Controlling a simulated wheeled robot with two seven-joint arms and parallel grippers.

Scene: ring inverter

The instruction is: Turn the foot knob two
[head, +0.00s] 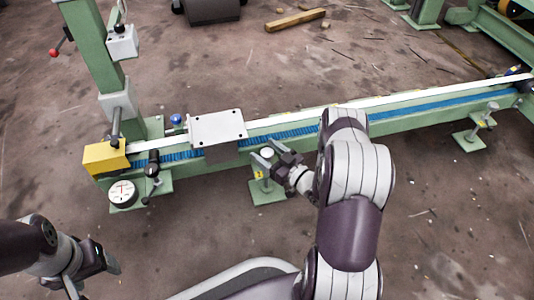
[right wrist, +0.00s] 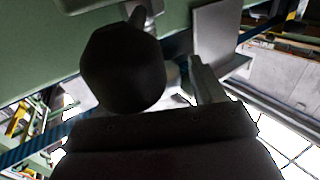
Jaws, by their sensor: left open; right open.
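The middle foot (head: 267,188) stands under the green rail, with a small yellow tag (head: 258,174) and a pale round knob (head: 267,153) on top. I cannot read the tag. My right gripper (head: 264,157) is open, its fingers on either side of this knob; I cannot tell whether they touch it. My left gripper (head: 92,284) is open and empty at the lower left, away from the rail.
The long green rail (head: 410,120) with a blue strip runs across. Another foot (head: 470,140) stands at right. The front floor is mostly clear.

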